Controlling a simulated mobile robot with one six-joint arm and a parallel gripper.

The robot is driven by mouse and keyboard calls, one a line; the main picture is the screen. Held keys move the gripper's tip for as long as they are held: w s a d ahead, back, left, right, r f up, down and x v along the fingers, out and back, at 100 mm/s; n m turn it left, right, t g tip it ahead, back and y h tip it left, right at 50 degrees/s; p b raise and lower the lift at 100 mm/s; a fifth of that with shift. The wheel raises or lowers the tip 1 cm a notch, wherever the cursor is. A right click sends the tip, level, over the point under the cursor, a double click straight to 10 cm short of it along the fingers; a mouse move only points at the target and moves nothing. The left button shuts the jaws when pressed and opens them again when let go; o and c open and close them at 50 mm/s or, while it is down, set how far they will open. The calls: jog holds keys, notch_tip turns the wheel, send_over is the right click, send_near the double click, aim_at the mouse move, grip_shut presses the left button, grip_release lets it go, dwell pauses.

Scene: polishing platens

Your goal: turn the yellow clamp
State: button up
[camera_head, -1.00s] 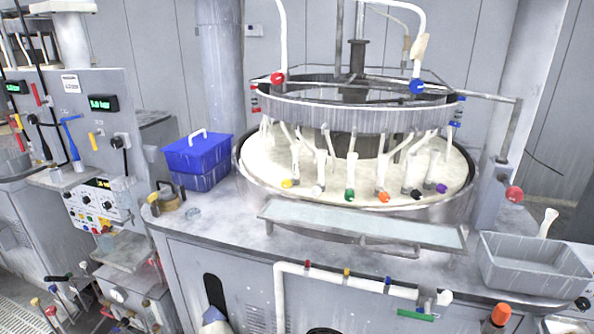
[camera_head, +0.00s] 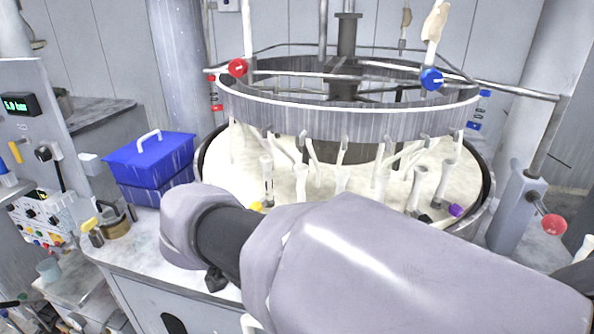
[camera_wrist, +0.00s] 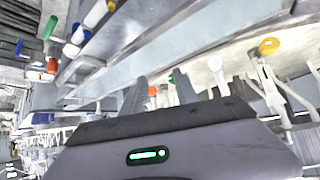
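The yellow clamp (camera_head: 256,206) shows in the head view as a small yellow tip at the front left of the round platen. My arm partly covers it. In the wrist view the yellow clamp (camera_wrist: 268,46) is at the upper right, its yellow end on a pale stem. My gripper (camera_wrist: 158,78) is in the wrist view, its two grey fingers apart with nothing held between them. It is apart from the yellow clamp, which lies to the right of the fingers. In the head view my arm hides the gripper.
A purple clamp (camera_head: 456,210) and a black one sit further right on the platen. A blue box (camera_head: 150,165) stands left of the platen. Orange (camera_wrist: 152,91) and white (camera_wrist: 215,63) clamps show beyond my fingers. A long pale tray edge crosses the wrist view.

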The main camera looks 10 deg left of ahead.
jog(key=a, duration=0.2)
jog(key=a+t, duration=0.1)
jog(key=a, duration=0.2)
jog(key=a+t, duration=0.1)
jog(key=a, duration=0.2)
jog(key=shift+w, duration=0.35)
jog(key=s+a+t+y, duration=0.15)
jog(key=a+t, duration=0.25)
jog(key=a, duration=0.8)
jog(key=shift+m, duration=0.4)
jog(key=b+x, duration=0.3)
jog(key=x, duration=1.4)
jog(key=shift+s+d, duration=0.1)
jog(key=shift+d, duration=0.05)
jog(key=shift+c, duration=0.5)
grip_shut()
